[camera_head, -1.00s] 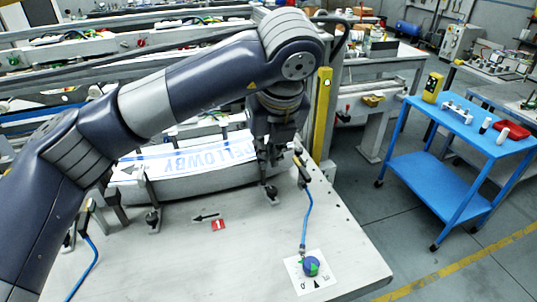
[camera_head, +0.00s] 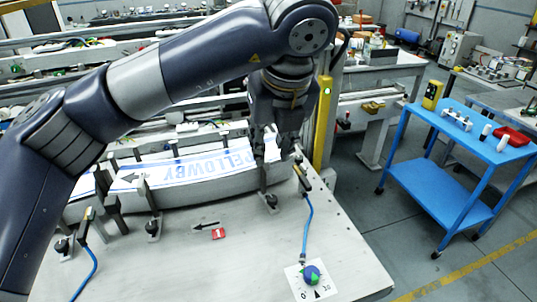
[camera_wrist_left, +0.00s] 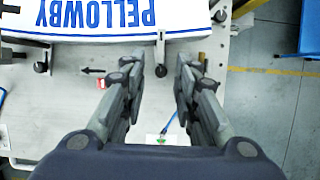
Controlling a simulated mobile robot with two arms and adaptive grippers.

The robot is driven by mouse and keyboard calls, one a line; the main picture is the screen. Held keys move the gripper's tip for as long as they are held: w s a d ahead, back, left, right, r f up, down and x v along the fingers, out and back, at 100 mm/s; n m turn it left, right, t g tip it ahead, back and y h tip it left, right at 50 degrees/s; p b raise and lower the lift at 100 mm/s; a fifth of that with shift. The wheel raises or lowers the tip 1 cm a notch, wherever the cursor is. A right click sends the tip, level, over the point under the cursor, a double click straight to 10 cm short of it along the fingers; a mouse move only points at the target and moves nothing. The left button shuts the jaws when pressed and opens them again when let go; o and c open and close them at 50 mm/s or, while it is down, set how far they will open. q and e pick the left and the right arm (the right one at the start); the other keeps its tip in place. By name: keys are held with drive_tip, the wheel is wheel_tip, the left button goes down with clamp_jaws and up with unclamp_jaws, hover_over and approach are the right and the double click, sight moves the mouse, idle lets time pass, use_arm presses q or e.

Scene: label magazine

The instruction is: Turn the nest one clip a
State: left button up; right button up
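The curved grey nest (camera_head: 200,190) lies along the table and carries white and blue labels reading PELLOWBY (camera_head: 200,166). Dark upright clips stand along its front, one near the middle (camera_head: 149,205) and one at the right end (camera_head: 264,182). My left gripper (camera_head: 270,148) points down over the right end of the labels, above that clip. The left wrist view shows its two fingers (camera_wrist_left: 160,62) apart, with the right-end clip (camera_wrist_left: 160,48) between them in the picture. Whether they touch anything is unclear. My right gripper is in neither view.
A blue and green knob (camera_head: 311,275) sits on a white card at the table's front right. Blue hoses run over the tabletop (camera_head: 200,270), which has a red tag (camera_head: 218,233). A yellow post (camera_head: 323,125) stands right of the gripper. A blue cart (camera_head: 440,185) stands farther right.

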use_arm(q)
drive_tip(key=v, duration=0.7)
